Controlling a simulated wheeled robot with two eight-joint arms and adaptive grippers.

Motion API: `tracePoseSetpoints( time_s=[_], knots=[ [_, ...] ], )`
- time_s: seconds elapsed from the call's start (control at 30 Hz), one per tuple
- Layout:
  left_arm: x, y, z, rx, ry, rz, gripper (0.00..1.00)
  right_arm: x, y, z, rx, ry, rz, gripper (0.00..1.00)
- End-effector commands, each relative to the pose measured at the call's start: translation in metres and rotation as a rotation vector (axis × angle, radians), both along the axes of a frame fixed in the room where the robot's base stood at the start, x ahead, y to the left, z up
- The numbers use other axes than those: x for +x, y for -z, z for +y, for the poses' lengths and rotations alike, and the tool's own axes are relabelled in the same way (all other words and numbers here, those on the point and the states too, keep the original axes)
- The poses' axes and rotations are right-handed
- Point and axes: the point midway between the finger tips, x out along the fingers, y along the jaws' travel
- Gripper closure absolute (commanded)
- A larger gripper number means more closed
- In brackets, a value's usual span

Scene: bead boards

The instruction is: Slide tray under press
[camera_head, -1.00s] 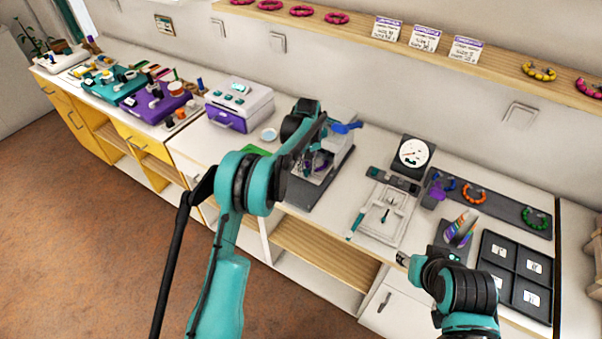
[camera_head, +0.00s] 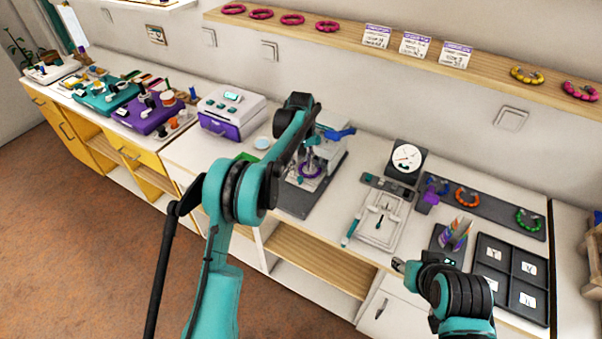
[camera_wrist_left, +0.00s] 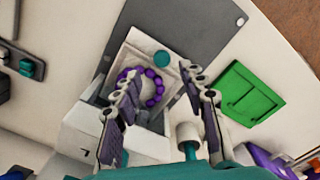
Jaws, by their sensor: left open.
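The press (camera_head: 331,147), with a blue handle, stands on a dark grey base plate (camera_head: 296,203) at the middle of the counter. In the left wrist view, a pale tray (camera_wrist_left: 137,43) with a teal knob (camera_wrist_left: 161,59) holds a ring of purple beads (camera_wrist_left: 156,92). The ring also shows in the head view (camera_head: 313,170). My left gripper (camera_wrist_left: 160,84) is open above the tray, its fingers spread on either side of the ring.
A green mat (camera_wrist_left: 247,93) lies beside the base plate. A white and purple machine (camera_head: 231,112) stands to the left. To the right are a white board (camera_head: 369,238), a dial gauge (camera_head: 406,158), a pencil cup and a dark compartment tray (camera_head: 510,275).

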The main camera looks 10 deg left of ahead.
Motion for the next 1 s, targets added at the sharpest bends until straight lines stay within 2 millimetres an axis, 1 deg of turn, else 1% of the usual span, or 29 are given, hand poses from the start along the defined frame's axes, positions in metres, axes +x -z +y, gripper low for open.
tracePoseSetpoints(
  time_s=[0.03,0.2,0.3,0.4,0.53,0.93,1.0],
  knots=[
    [0.000,-0.013,0.000,0.000,0.000,0.000,0.58,0.000,0.000,0.000,0.000,0.000,0.000,0.60],
    [0.000,-0.047,0.000,0.000,0.001,0.000,0.58,0.000,0.000,0.000,0.000,0.000,0.000,0.60],
    [0.001,-0.062,-0.001,0.000,0.001,-0.001,0.58,0.000,0.000,0.000,0.000,0.000,0.000,0.60],
    [0.001,-0.070,-0.001,0.000,0.001,-0.001,0.58,0.000,0.000,0.000,0.000,0.000,0.000,0.60],
    [0.001,-0.075,-0.001,0.000,0.001,-0.001,0.58,0.000,0.000,0.000,0.000,0.000,0.000,0.60],
    [0.001,-0.075,-0.001,0.000,0.001,-0.001,0.58,0.000,0.000,0.000,0.000,0.000,0.000,0.60],
    [-0.001,-0.078,0.000,0.000,0.003,-0.004,0.58,0.000,0.000,0.000,0.000,0.000,0.000,0.60]
  ],
)
